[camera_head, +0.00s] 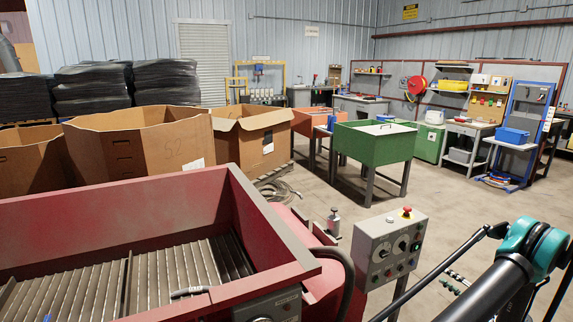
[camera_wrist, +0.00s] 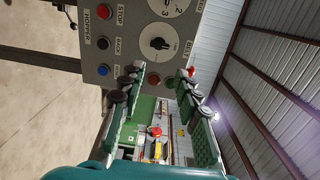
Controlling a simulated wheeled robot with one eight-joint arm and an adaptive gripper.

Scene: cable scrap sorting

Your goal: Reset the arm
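My gripper (camera_wrist: 163,72) shows in the wrist view with its two green fingers spread apart and nothing between them. The grey control box (camera_wrist: 115,45) with dials and buttons fills the top of that view, beyond the fingertips. I cannot tell how far the fingers are from it. In the head view my arm, with a teal joint (camera_head: 535,246), reaches in at the lower right. The same control box (camera_head: 379,265), with a red mushroom button (camera_head: 406,212), stands left of the arm. I cannot make out the gripper clearly in the head view.
A red hopper (camera_head: 115,215) with a slatted bed fills the lower left. Cardboard boxes (camera_head: 140,150) stand behind it. A green bin table (camera_head: 372,146) stands mid-floor, and workbenches (camera_head: 470,130) line the back wall. Open floor (camera_head: 440,205) lies beyond the control box.

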